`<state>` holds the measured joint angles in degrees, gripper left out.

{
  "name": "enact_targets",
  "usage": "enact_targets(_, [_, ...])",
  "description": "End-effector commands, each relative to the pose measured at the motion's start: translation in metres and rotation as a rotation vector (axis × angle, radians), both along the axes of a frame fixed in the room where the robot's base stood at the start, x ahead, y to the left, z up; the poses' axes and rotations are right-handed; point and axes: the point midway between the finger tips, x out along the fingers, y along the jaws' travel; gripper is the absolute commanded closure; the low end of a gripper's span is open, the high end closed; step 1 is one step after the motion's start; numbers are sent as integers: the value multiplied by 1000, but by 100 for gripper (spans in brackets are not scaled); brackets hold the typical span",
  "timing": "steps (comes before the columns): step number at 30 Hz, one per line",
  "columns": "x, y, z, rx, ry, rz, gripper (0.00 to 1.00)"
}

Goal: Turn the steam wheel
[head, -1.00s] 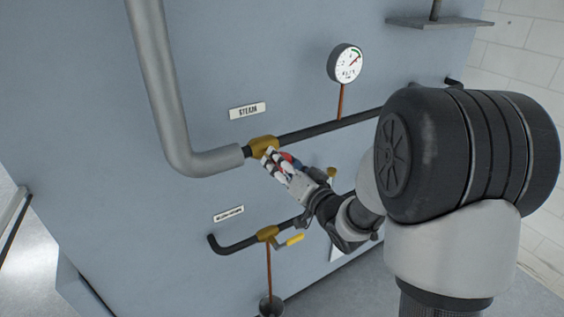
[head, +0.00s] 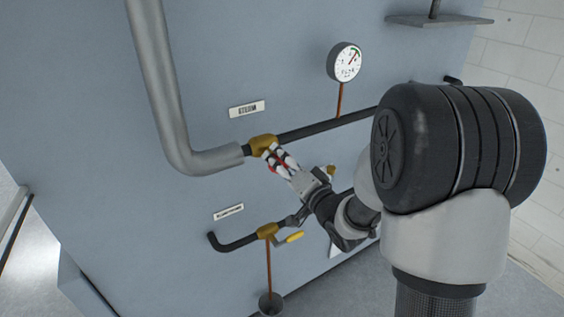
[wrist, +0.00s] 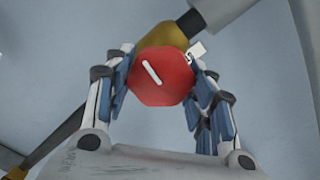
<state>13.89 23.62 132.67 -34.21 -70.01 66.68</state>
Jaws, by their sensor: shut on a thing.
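The red steam wheel (wrist: 160,77) shows in the wrist view, face-on, with a white slanted mark on it. It sits in front of the brass valve body (wrist: 155,38). My gripper (wrist: 162,88) has one finger on each side of the wheel and is shut on it. In the head view my gripper (head: 276,163) is at the brass valve (head: 262,144) below the STEAM label (head: 247,110). Only slivers of the red wheel (head: 283,162) show there between my fingers.
A thick grey pipe (head: 160,90) runs down and bends into the valve from the left. A pressure gauge (head: 345,62) stands above the dark pipe (head: 320,129). Below is a second brass valve (head: 267,232) with a yellow lever (head: 295,237), close under my wrist.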

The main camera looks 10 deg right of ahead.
Motion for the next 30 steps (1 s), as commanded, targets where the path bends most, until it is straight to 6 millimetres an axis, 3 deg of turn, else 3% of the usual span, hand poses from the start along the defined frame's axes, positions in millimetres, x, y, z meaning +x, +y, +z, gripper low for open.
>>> enact_targets(2, [1,0,2,0,-5,0,74])
enact_targets(3, [1,0,2,0,-5,0,49])
enact_targets(12, [0,0,1,-1,-3,0,29])
enact_targets(23, [-3,-1,0,-2,-1,-1,29])
enact_targets(30, [-36,-13,1,-2,-1,-5,29])
